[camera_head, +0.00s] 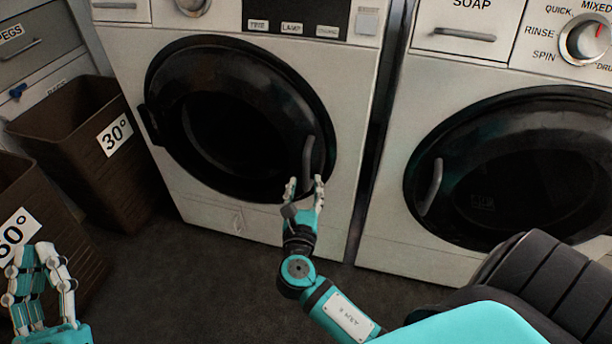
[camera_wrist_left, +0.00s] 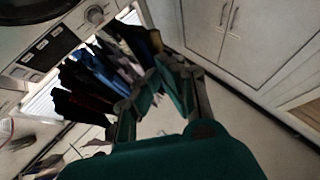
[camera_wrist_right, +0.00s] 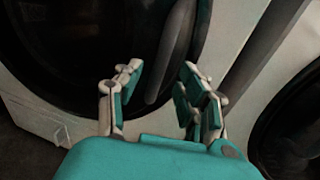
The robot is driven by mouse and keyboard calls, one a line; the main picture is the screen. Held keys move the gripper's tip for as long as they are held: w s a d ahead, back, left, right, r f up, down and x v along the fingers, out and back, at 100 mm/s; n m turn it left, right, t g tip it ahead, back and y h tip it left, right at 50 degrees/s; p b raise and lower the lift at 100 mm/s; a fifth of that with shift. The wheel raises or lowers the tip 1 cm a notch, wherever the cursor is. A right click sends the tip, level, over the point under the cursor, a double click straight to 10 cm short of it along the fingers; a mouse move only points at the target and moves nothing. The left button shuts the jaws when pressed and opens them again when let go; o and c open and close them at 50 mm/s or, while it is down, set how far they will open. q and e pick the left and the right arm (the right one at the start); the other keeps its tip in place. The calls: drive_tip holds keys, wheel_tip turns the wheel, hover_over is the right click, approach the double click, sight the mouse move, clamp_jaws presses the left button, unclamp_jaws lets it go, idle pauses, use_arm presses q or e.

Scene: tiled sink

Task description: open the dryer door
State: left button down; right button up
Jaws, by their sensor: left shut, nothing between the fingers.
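The left machine, with a dark panel of small labels, has a round black dryer door (camera_head: 240,120); it looks closed. Its curved grey handle (camera_head: 308,160) sits at the door's right side. My right gripper (camera_head: 304,188) is just below the handle, fingers pointing up at it. In the right wrist view the handle (camera_wrist_right: 174,50) shows between the two spread fingers of my right gripper (camera_wrist_right: 161,75); I see no grip on it. My left gripper (camera_head: 38,262) is at the lower left, away from the door, shut and empty.
A second white machine with a black door (camera_head: 510,165) and a soap drawer (camera_head: 465,30) stands at right. Brown baskets (camera_head: 75,150) stand at left. The left wrist view shows hanging clothes (camera_wrist_left: 85,90) and white cabinet doors (camera_wrist_left: 228,30).

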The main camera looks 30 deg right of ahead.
sight(306, 177)
drive_tip(key=shift+b+x, duration=0.35)
drive_tip(key=shift+x, duration=2.05)
use_arm(q)
drive_tip(key=s+r+t+h, duration=0.1)
drive_tip(key=s+r+t, duration=0.1)
drive_tip(key=r, duration=0.1)
drive_tip(key=shift+s+a, duration=0.1)
drive_tip(key=shift+s, duration=0.1)
use_arm(e)
clamp_jaws()
